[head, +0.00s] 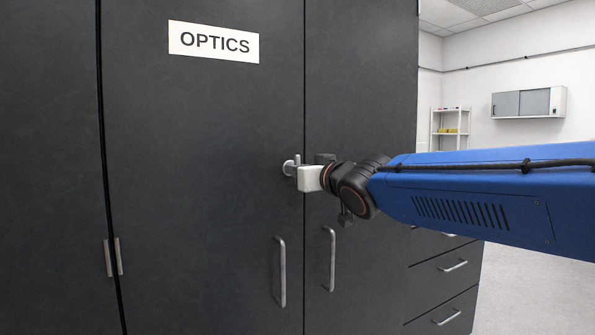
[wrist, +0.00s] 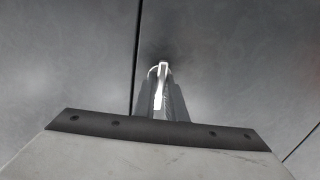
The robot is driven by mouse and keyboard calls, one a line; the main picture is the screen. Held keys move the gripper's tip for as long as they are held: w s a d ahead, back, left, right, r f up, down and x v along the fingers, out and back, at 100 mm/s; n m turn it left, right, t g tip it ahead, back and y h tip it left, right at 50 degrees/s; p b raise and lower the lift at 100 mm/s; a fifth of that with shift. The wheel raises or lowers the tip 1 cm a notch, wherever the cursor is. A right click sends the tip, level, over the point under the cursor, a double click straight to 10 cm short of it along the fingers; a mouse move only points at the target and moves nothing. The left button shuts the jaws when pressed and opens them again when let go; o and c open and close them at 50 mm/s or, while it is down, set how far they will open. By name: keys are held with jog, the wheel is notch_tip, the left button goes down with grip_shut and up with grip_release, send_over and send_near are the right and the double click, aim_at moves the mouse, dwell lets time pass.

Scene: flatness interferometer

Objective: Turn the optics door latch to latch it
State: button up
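The optics door (head: 200,170) is a dark grey cabinet door with a white OPTICS label (head: 213,42); it looks closed. Its latch (head: 289,167) is a small metal knob with a short upright tab near the door's right edge. My gripper (head: 298,174) is at the latch, coming from the right, and covers part of it. In the wrist view the bright latch tab (wrist: 162,72) lies between the two grey fingers of my gripper (wrist: 162,92). The fingers stand close along both sides of the tab; whether they press on it is too small to tell.
Two vertical bar handles, left (head: 281,272) and right (head: 331,259), stick out below the latch. Drawers (head: 442,290) with bar handles are at the lower right. A white shelf (head: 450,128) and a wall cabinet (head: 528,103) are far back. Open floor (head: 540,290) lies at the right.

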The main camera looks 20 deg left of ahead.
jog(key=o, duration=0.4)
jog(key=v, duration=1.7)
jog(key=shift+s+d, duration=0.1)
jog(key=shift+s, duration=0.05)
